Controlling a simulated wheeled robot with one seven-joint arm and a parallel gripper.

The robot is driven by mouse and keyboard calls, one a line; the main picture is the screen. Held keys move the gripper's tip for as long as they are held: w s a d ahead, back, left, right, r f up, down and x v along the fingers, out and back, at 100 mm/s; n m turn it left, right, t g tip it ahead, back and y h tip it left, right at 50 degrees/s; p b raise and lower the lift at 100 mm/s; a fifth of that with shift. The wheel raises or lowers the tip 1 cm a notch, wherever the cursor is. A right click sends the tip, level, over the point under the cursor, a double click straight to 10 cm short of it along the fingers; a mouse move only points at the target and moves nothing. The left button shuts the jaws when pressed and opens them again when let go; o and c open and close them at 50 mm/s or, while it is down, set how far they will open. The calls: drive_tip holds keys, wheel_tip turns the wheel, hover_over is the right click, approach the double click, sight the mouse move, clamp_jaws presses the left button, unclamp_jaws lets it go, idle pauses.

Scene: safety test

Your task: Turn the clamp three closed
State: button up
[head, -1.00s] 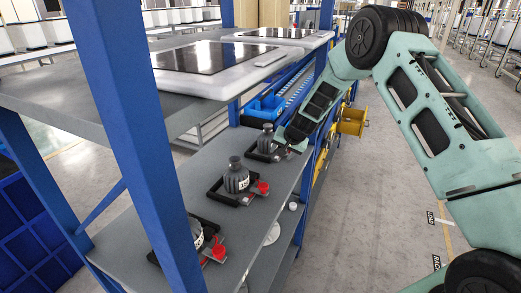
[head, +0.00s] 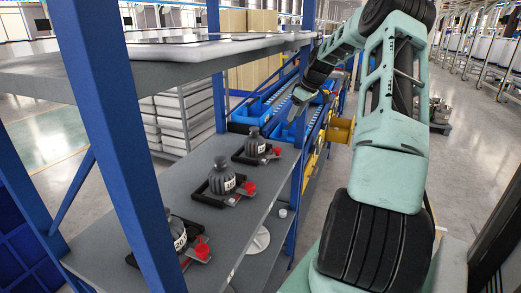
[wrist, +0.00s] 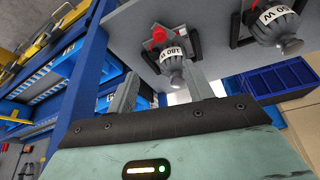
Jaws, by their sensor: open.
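Three dark grey flasks stand on the shelf in black holders, each with a red-handled clamp beside it. The far clamp (head: 275,152) is next to the far flask (head: 254,143). The middle clamp (head: 248,187) is by the middle flask (head: 221,177), and the near clamp (head: 202,249) is by the near flask (head: 178,235), partly behind the blue post. I cannot tell which is number three. My gripper (head: 293,108) is open and empty, above and beyond the far flask, apart from it. In the wrist view one flask (wrist: 172,62) and its red clamp handle (wrist: 158,36) show beyond the open fingers (wrist: 165,92).
The upper shelf (head: 180,62) hangs over the flasks, with a blue post (head: 110,130) in front. A white disc (head: 256,241) lies near the lower shelf edge. Blue bins and a roller conveyor stand behind. The floor at the right is mostly open.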

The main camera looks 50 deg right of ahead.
sight(278, 148)
drive_tip(key=p+x, duration=0.4)
drive_tip(key=x, duration=1.3)
drive_tip(key=shift+d+f, duration=0.15)
drive_tip(key=shift+f, duration=0.05)
drive_tip(key=c, duration=0.9)
